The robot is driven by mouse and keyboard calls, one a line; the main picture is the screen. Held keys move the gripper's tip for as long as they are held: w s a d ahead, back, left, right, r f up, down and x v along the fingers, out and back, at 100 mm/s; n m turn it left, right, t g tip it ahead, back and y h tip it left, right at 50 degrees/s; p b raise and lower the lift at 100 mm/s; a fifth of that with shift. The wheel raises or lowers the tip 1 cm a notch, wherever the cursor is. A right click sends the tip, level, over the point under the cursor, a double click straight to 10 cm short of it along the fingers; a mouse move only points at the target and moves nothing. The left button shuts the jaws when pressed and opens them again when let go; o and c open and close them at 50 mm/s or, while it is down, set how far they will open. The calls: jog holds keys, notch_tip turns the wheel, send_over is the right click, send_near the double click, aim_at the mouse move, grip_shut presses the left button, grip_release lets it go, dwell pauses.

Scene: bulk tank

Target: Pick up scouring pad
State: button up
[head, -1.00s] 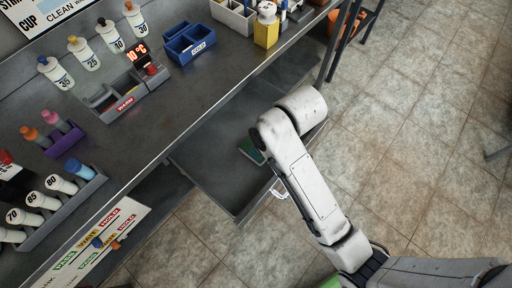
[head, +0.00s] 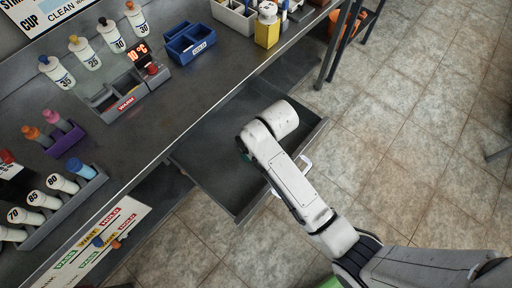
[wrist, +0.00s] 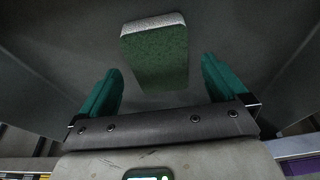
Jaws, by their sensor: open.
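The scouring pad (wrist: 158,58) is a green block with a pale grey layer along its far edge. It lies on the dark floor of an open drawer (head: 214,178) and shows in the wrist view just beyond my fingers. In the head view my arm covers the pad and hides most of the gripper.
The drawer's side walls and front edge surround the pad. The workbench (head: 150,150) overhangs the drawer at the back, carrying bottles, a blue bin (head: 190,44) and a grey warmer (head: 128,92).

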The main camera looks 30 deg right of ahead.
jog(key=shift+w+f, duration=0.15)
jog(key=shift+f, duration=0.45)
jog(key=shift+a+f, duration=0.1)
jog(key=shift+f, duration=0.1)
dwell(0.4)
jog(key=c, duration=1.2)
jog(key=shift+r, duration=0.15)
notch_tip(320, 180, up, 4)
jog(key=shift+a+f, duration=0.1)
jog(key=s+a+r, duration=0.1)
jog(key=s+r, duration=0.2)
jog(key=s, duration=0.1)
jog(key=s+a+r, duration=0.1)
jog(key=s+r, duration=0.2)
jog(key=s, duration=0.2)
jog(key=s+a+r, duration=0.1)
jog(key=s+r, duration=0.2)
jog(key=s, duration=0.1)
jog(key=shift+s+a+r+b, duration=0.2)
jog(key=shift+s+a+b, duration=0.05)
jog(key=shift+b, duration=0.1)
